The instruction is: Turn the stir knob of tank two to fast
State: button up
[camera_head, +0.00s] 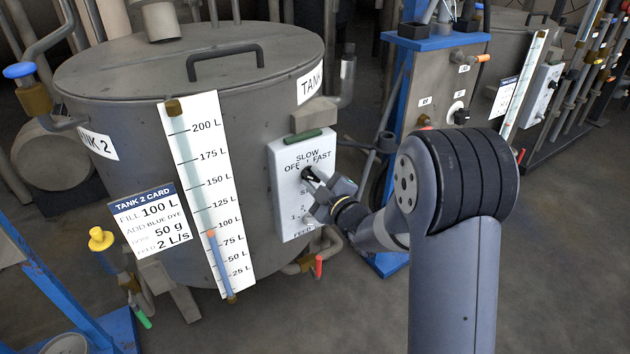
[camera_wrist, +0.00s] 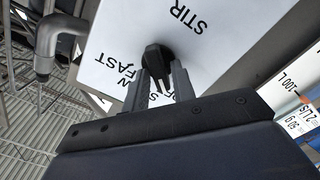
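Tank two (camera_head: 115,85) is a grey lidded vessel with a "TANK 2" label. A white control panel (camera_head: 290,215) on its right side is marked OFF, SLOW and FAST around a black stir knob (camera_head: 306,174). The knob (camera_wrist: 156,54) also shows in the wrist view, with FAST at its lower left and STIR at its upper right. My gripper (camera_head: 313,181) is at the panel from the right. In the wrist view its two fingers (camera_wrist: 162,80) lie along either side of the knob and appear to touch it. The knob's exact pointing direction is unclear.
A second control on the panel sits below, partly hidden by my gripper. A level gauge (camera_head: 195,150) and the tank card (camera_head: 151,219) are left of the panel. A blue-framed stand (camera_head: 435,42) is behind my arm. The floor at the lower right is clear.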

grip_shut()
jog(key=shift+m, duration=0.4)
jog(key=m+b, duration=0.1)
jog(key=m, duration=0.2)
jog(key=shift+d+m, duration=0.1)
jog(key=shift+m, duration=0.2)
jog(key=m, duration=0.4)
jog(key=shift+w+d+r+m, duration=0.1)
jog(key=shift+m, duration=0.2)
jog(key=m+p, duration=0.1)
jog(key=m, duration=0.4)
jog(key=shift+w+d+p, duration=0.1)
jog(key=shift+p, duration=0.2)
jog(key=m+p, duration=0.1)
jog(key=m, duration=0.4)
jog(key=shift+d+m, duration=0.1)
jog(key=shift+m, duration=0.3)
jog(key=shift+o, duration=1.5)
grip_release()
